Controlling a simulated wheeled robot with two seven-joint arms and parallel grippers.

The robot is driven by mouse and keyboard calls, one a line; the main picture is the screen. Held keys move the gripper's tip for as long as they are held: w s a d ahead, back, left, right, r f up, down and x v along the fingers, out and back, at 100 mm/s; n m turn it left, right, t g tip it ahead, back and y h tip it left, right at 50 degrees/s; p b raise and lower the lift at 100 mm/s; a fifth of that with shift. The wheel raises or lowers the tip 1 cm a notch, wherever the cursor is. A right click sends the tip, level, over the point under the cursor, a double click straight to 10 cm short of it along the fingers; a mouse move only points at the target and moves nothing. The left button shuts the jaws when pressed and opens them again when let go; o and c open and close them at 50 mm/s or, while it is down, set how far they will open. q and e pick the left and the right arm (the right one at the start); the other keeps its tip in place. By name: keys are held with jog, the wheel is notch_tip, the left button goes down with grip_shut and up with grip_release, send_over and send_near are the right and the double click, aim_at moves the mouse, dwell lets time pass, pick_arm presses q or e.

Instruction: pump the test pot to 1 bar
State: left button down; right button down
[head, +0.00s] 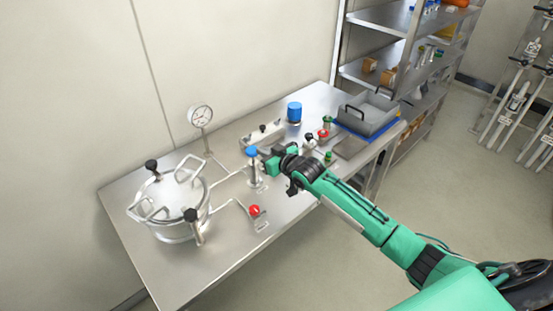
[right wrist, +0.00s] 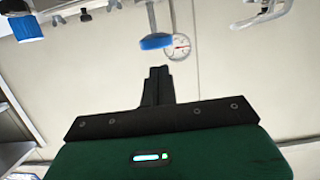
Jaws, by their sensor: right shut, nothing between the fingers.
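The test pot (head: 172,205), a silver lidded vessel with black clamp knobs, stands at the left of the steel table. A round white gauge (head: 200,116) stands on a stem behind it; it also shows in the right wrist view (right wrist: 178,47), its reading too small to tell. A slim upright pump (head: 254,174) with a blue knob (head: 251,151) stands right of the pot. My right gripper (head: 264,164) is shut and empty, just right of the pump. In the right wrist view the shut fingers (right wrist: 158,86) point towards the blue knob (right wrist: 155,41), with a small gap showing.
A red knob (head: 254,210) sits near the front edge of the steel table (head: 185,270). A blue cylinder (head: 294,112), small valves (head: 323,133) and a grey tray (head: 368,115) stand to the right. Shelves (head: 385,75) rise behind.

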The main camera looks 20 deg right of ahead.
jog(key=shift+b+v, duration=0.85)
jog(key=shift+v, duration=2.05)
jog(key=shift+r, duration=0.1)
